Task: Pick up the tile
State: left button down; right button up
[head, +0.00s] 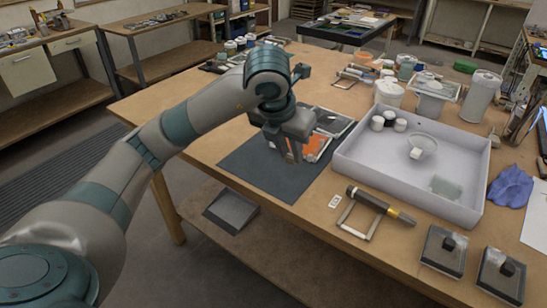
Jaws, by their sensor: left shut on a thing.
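My left gripper (294,154) points down over the dark mat (258,168) on the wooden table. Its fingers are close together, shut on what looks like the tile (317,146), a flat orange piece with a pale edge. The gripper hides part of the tile, so the grip itself and any gap to the mat cannot be made out. My right gripper is not in view.
A white tray (410,192) right of the mat holds small jars, a glass bowl (421,146) and a clear square piece (446,187). A dark-handled roller (368,200), two dark blocks on pads and a blue cloth (511,186) lie nearby. Tubs (389,92) stand behind the tray.

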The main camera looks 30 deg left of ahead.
pick_arm(q)
jog(key=shift+w+d+r, duration=0.1)
jog(key=shift+d+r, duration=0.35)
jog(key=shift+d, duration=0.25)
jog(key=shift+d+r, duration=0.4)
jog(key=shift+d, duration=0.25)
jog(key=shift+f, duration=0.1)
